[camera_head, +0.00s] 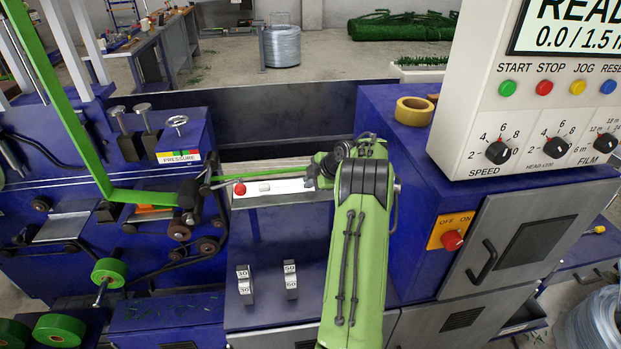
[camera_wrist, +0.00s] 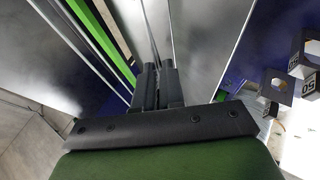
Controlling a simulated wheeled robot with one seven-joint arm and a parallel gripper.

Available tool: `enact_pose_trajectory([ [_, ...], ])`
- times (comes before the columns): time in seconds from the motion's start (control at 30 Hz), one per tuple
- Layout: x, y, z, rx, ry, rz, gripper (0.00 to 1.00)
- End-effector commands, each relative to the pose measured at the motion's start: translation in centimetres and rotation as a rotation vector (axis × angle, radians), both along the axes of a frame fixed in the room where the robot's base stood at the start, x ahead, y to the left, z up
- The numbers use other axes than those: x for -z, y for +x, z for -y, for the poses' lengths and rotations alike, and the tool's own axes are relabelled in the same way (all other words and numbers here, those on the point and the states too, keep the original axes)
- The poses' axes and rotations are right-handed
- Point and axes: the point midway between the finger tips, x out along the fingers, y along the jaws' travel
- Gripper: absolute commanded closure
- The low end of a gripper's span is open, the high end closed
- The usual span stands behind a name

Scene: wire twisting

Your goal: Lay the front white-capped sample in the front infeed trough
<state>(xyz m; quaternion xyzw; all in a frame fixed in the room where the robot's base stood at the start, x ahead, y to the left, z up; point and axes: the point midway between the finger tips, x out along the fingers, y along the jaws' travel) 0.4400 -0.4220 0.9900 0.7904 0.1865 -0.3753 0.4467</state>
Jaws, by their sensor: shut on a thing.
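My gripper (camera_wrist: 158,88) shows in the wrist view with its two dark fingers close together. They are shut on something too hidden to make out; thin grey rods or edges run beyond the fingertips. In the head view my green arm reaches into the machine's middle, and the fingers cannot be made out there. A pale trough-like ledge (camera_head: 288,187) lies left of my arm's bend, with a red knob (camera_head: 240,188) and a small white piece (camera_head: 264,187) on it. I cannot tell whether this is the front infeed trough. No white-capped sample can be clearly identified.
Two label blocks, marked 30 (camera_head: 245,287) and 50 (camera_head: 290,280), stand on the blue deck; the 50 block also shows in the wrist view (camera_wrist: 304,86). A tape roll (camera_head: 413,111) lies on the right cabinet. The control panel (camera_head: 530,125) stands close at right.

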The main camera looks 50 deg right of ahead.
Motion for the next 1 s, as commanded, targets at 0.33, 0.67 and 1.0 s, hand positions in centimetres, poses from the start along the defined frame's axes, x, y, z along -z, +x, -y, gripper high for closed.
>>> enact_pose_trajectory([
  [0.33,0.88,0.0,0.01,0.0,-0.002,0.0,1.0],
  [0.67,0.96,-0.05,-0.03,0.001,0.001,-0.002,0.62],
  [1.0,0.65,-0.58,-0.07,0.001,0.005,-0.006,0.62],
])
